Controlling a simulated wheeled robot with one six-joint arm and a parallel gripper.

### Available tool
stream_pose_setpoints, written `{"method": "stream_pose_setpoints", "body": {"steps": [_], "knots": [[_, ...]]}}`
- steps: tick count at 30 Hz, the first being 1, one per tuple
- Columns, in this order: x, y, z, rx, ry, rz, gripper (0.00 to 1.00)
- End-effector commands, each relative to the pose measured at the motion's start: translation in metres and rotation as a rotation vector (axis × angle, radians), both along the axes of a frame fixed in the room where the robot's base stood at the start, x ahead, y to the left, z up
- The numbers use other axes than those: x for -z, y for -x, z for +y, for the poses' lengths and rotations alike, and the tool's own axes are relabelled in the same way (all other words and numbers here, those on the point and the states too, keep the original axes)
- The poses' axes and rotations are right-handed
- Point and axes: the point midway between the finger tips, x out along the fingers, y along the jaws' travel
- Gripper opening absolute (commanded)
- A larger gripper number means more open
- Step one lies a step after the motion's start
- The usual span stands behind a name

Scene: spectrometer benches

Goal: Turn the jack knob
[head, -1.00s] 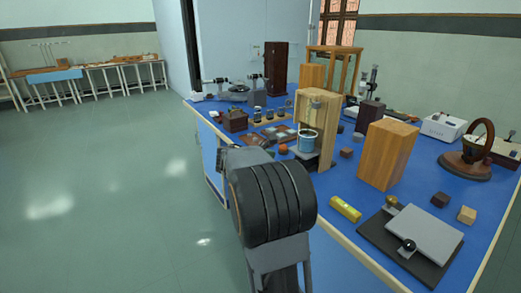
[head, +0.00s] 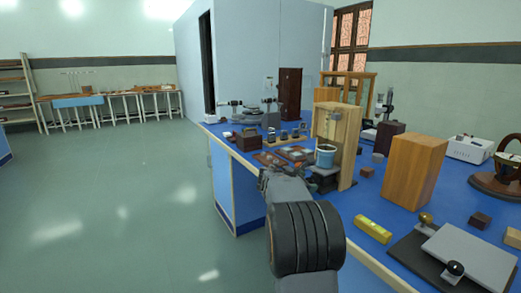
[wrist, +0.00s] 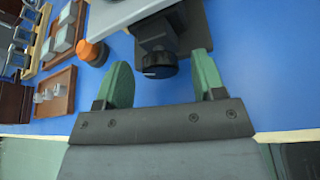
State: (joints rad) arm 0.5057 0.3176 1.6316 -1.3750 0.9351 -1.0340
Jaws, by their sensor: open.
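The jack knob (wrist: 158,64) is black and ribbed, on the near side of a small jack (wrist: 120,10) with a light grey top plate and a dark base. In the wrist view it lies between the tips of my gripper (wrist: 164,78), whose two green fingers stand apart, one on each side. I cannot tell whether either finger touches it. In the head view the jack (head: 324,172) stands at the foot of a wooden stand (head: 345,130), under a blue-white cup (head: 325,156). My forearm partly hides the gripper and the knob there.
Wooden trays (wrist: 60,93) with small pieces lie farther left. On the blue bench, a wooden block (head: 414,170), a yellow level (head: 373,229) and a grey plate (head: 470,255) stand right. Open floor lies left.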

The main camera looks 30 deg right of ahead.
Motion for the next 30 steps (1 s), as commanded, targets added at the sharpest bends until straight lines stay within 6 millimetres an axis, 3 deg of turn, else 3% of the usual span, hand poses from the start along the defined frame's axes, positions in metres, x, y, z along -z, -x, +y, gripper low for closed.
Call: {"method": "stream_pose_setpoints", "body": {"steps": [1,3,9,28,30], "knots": [[0.007,0.001,-0.010,0.004,0.000,0.002,0.63],[-0.007,-0.002,-0.006,0.000,-0.008,0.104,0.63],[-0.005,-0.004,-0.003,-0.002,-0.031,0.421,0.63],[-0.053,-0.018,0.122,-0.005,-0.028,0.414,0.63],[-0.072,-0.011,0.129,0.004,-0.057,0.365,0.63]]}}
